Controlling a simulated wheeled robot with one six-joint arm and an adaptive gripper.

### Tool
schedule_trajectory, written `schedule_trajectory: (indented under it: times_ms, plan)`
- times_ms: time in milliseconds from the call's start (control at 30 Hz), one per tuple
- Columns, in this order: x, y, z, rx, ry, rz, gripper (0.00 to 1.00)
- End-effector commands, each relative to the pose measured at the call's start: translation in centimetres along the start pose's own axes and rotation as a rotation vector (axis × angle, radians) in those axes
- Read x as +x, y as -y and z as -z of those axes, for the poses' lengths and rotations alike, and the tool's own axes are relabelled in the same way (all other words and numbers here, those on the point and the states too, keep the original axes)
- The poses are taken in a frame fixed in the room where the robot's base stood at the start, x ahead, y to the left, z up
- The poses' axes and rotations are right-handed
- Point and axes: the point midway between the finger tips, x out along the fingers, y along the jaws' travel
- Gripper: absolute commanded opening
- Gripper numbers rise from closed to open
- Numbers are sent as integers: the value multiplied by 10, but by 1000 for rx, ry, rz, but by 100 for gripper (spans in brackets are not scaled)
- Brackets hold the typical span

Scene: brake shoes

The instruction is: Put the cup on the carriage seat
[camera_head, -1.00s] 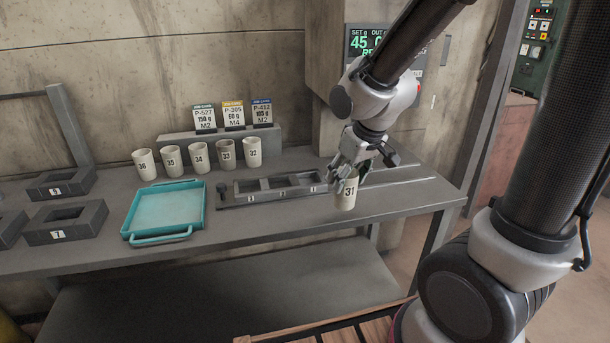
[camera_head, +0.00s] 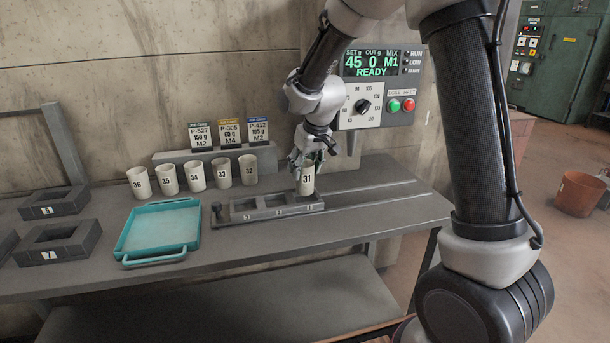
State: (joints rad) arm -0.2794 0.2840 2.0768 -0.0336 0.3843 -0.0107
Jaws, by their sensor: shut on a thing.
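The white cup marked 31 (camera_head: 306,184) is upright in my gripper (camera_head: 306,162), which is shut on it near the rim. The dark carriage (camera_head: 262,213) lies on the table, with a row of square seats and small number tags along its front. The cup's lower end is at the carriage's right-hand seat. I cannot tell whether its base touches the seat or is just above it. The fingers hide part of the cup's rim.
Several white cups (camera_head: 195,177) stand in a row behind a teal tray (camera_head: 160,232). Dark square holders (camera_head: 60,242) lie at the left. Rails (camera_head: 370,192) run right from the carriage across clear table. A control panel (camera_head: 378,90) stands behind my gripper.

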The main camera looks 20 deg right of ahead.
Motion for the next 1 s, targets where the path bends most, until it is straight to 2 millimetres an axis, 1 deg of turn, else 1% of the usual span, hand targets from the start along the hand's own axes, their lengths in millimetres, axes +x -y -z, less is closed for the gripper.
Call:
schedule_trajectory:
  times_ms: [33, 133, 500, 533, 633, 667, 1000]
  plan:
    - [10, 0, -6, 0, 7, 0, 27]
    - [23, 1, -12, 1, 6, 0, 27]
    - [28, 1, -13, 1, 3, 0, 27]
    - [28, 1, -14, 1, 3, 0, 52]
    - [28, 1, -13, 1, 2, 0, 71]
    - [28, 1, -13, 1, 2, 0, 72]
    - [25, 1, -12, 0, 1, 0, 72]
